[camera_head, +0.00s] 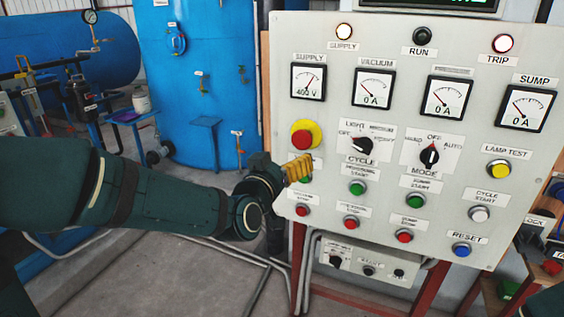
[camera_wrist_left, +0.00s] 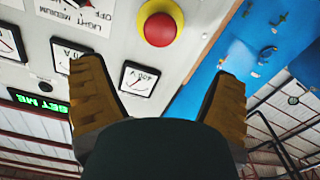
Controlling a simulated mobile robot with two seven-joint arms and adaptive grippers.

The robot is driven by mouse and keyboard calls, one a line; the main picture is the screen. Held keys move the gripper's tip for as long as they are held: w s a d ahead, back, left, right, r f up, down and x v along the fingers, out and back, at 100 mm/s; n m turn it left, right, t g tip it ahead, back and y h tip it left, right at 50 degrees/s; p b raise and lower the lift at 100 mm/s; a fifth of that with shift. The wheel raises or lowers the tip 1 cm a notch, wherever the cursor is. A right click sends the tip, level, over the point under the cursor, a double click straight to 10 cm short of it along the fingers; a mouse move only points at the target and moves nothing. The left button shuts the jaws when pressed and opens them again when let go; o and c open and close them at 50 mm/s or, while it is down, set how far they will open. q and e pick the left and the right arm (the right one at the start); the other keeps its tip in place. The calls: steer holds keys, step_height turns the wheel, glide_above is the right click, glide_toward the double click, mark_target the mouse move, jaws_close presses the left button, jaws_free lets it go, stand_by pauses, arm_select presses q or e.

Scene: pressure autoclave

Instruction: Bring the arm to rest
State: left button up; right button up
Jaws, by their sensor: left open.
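My left arm (camera_head: 150,208) reaches in from the left in the head view. Its gripper (camera_head: 298,169) is at the left edge of the grey control panel (camera_head: 400,125), just below the red emergency button on a yellow base (camera_head: 303,136). The gripper's yellow fingers partly cover a green button and its label. In the left wrist view the two fingers of the gripper (camera_wrist_left: 160,95) are spread apart with nothing between them. The red button (camera_wrist_left: 160,29) shows beyond the fingertips. I cannot tell whether a fingertip touches the panel. My right gripper is not seen.
The panel carries several gauges, buttons and two selector knobs, the cycle one (camera_head: 362,145) and the mode one (camera_head: 429,154). It stands on a red frame (camera_head: 298,265). A blue tank (camera_head: 200,80) stands behind. Open floor (camera_head: 170,270) lies below my left arm.

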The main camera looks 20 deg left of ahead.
arm_select(q)
steer(key=shift+s+f, duration=0.1)
stand_by(0.4)
steer(key=s+d+f+g+h, duration=0.1)
steer(key=d+f+g, duration=0.25)
steer(key=f, duration=0.95)
steer(key=s+d+f+g+h, duration=0.15)
steer(key=f+g, duration=0.25)
steer(key=f, duration=0.9)
steer(key=s+d+f+g, duration=0.2)
steer(key=s+f+g, duration=0.2)
steer(key=s+f, duration=0.4)
steer(key=s+d+f+g, duration=0.3)
steer(key=s+f+g, duration=0.1)
steer(key=s+f, duration=0.5)
step_height(320, 180, down, 2)
steer(key=shift+d+f+h, duration=0.15)
steer(key=shift+f+h, duration=0.1)
steer(key=shift+h, duration=0.1)
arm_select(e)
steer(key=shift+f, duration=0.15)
arm_select(q)
steer(key=shift+g, duration=0.25)
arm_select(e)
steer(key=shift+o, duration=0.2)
